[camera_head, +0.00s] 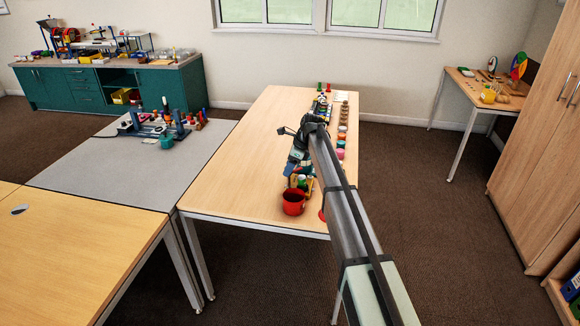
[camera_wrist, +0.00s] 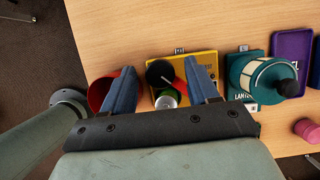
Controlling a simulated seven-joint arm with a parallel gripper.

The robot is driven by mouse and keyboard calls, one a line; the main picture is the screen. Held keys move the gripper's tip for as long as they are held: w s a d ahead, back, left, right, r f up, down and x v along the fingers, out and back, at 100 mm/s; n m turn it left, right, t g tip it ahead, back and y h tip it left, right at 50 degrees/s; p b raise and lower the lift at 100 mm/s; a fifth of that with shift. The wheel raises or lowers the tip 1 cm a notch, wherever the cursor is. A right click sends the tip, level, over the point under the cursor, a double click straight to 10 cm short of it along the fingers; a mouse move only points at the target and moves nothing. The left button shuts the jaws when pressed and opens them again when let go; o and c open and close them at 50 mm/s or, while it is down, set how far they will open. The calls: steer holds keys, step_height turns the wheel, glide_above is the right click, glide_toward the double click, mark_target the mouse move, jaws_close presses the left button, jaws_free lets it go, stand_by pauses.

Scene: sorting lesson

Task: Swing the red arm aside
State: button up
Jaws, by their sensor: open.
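A teal lantern-like device (camera_wrist: 262,80) stands right of the plate, with a purple tray (camera_wrist: 292,55) beyond and a pink cylinder (camera_wrist: 307,130) nearer. Several small things line the right side of the wooden table (camera_head: 235,165); its left part is clear. A grey table (camera_head: 110,175) adjoins it.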

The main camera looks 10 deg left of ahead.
steer(key=c, duration=1)
steer(key=shift+n, duration=0.3)
steer(key=n, duration=0.1)
steer(key=n+g, duration=0.1)
steer(key=n, duration=0.1)
steer(key=n+g, duration=0.1)
steer(key=shift+w, duration=0.25)
steer(key=shift+a+n+g+h, duration=0.1)
steer(key=shift+n+g+h, duration=0.45)
steer(key=shift+n, duration=1.55)
steer(key=o, duration=1)
